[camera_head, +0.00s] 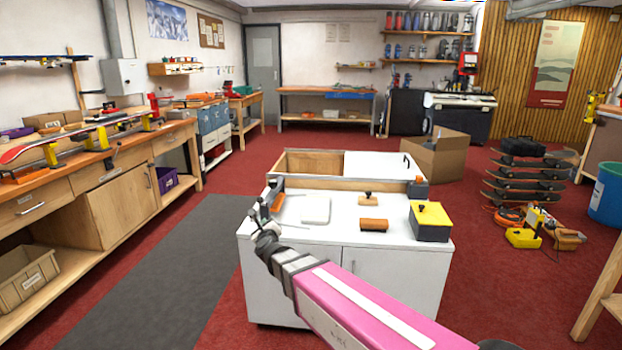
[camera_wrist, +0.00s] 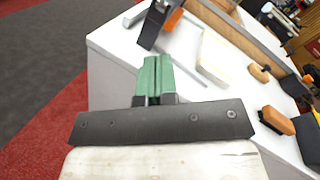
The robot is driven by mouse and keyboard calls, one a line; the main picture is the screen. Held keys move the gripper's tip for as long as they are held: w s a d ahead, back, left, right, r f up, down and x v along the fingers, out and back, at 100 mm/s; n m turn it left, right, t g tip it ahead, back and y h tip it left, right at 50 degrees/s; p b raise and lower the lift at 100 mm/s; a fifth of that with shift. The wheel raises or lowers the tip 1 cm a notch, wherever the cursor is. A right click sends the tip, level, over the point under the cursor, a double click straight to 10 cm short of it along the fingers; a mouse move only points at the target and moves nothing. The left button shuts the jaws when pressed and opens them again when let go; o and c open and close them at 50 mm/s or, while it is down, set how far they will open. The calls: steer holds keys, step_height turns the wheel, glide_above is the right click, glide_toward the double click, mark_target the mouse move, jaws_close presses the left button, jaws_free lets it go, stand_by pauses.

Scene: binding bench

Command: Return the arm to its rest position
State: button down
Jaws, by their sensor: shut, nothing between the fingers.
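My gripper (camera_head: 262,212) is at the end of my pink arm, which reaches from the lower right of the head view to the left part of the white cabinet top (camera_head: 340,236). In the wrist view its green fingers (camera_wrist: 155,78) are pressed together with nothing between them. The fingers appear above the cabinet's left edge; whether they touch the top cannot be told. My arm hides part of the cabinet front.
On the cabinet top are a white block (camera_head: 315,210), a brush (camera_head: 374,225), a small knobbed wooden block (camera_head: 368,200) and a yellow-lidded box (camera_head: 431,222). A dark, orange-marked tool (camera_wrist: 158,22) stands beyond my fingers. A grey mat (camera_head: 160,280) lies left.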

steer(key=s+d+f+n+g, duration=0.1)
steer(key=d+f+n+g, duration=0.35)
steer(key=d+n, duration=0.4)
steer(key=s+d+f+n+g, duration=0.2)
steer(key=d+f+n+g, duration=0.2)
steer(key=d+f+n, duration=0.35)
steer(key=s+d+f+n+g+h, duration=0.2)
steer(key=s+d+n+g, duration=0.2)
steer(key=d, duration=0.7)
steer(key=s+d+f+n+g+h, duration=0.2)
steer(key=s+d+n, duration=0.4)
steer(key=s+d, duration=0.3)
steer(key=d+f+g, duration=0.1)
steer(key=d+g, duration=0.1)
steer(key=d, duration=0.1)
steer(key=shift+s+d+f+h, duration=0.2)
steer(key=shift+f+h, duration=0.05)
steer(key=shift+h, duration=0.05)
